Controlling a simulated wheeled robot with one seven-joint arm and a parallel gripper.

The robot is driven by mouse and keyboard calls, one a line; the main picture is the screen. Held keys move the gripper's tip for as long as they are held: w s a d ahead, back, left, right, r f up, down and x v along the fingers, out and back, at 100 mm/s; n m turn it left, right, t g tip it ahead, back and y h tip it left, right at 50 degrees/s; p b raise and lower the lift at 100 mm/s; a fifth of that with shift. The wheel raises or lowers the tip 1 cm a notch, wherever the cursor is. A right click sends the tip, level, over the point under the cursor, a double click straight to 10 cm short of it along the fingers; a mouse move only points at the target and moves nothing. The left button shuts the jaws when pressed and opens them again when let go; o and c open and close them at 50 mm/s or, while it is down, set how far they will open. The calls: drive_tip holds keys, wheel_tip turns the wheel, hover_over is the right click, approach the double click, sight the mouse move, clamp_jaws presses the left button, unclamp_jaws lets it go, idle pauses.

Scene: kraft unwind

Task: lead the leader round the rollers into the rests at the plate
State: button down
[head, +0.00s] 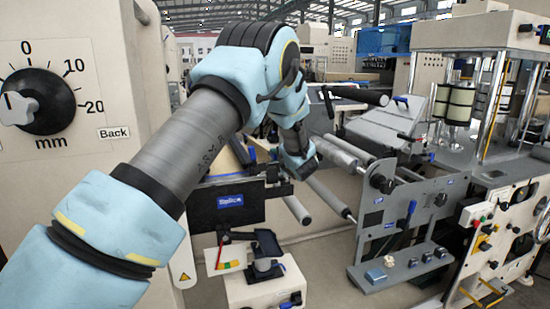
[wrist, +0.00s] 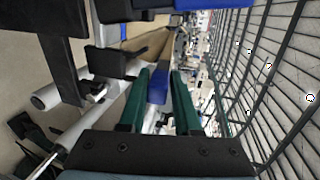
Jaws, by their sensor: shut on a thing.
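In the wrist view my gripper (wrist: 161,76) has two green fingers, shut on a blue piece (wrist: 157,88) that looks like the leader's grip. A tan kraft web (wrist: 150,46) shows just beyond the fingertips; how it joins the blue piece is unclear. In the head view my arm hides the fingers and what they hold. Grey rollers (head: 325,198) lie below and right of my wrist, with another roller (head: 349,149) higher up. Pale rollers (wrist: 70,130) also show left of the fingers in the wrist view. A grey plate (head: 398,222) stands to the right; I cannot make out its rests.
A control panel (head: 498,235) is at the right. A dark wire grid (wrist: 285,80) fills the wrist view's right side.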

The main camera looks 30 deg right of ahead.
drive_tip(key=shift+f+t+b, duration=0.1)
drive_tip(key=shift+t+b, duration=0.3)
drive_tip(key=shift+b, duration=0.4)
drive_tip(key=shift+s, duration=0.1)
drive_tip(key=shift+s+d+r+p, duration=0.1)
drive_tip(key=shift+d+r+p, duration=0.3)
drive_tip(key=shift+d, duration=0.35)
drive_tip(key=shift+s+d+r+p, duration=0.1)
drive_tip(key=shift+d+r+p, duration=0.2)
drive_tip(key=shift+d+r, duration=0.35)
drive_tip(key=shift+s+d+r+p, duration=0.1)
drive_tip(key=shift+d+r+p, duration=0.25)
drive_tip(key=shift+d, duration=0.55)
drive_tip(key=shift+f+m+t+h+b, duration=0.5)
drive_tip(key=shift+f+t+h+b, duration=0.45)
drive_tip(key=shift+b, duration=1.75)
drive_tip(key=shift+f, duration=0.15)
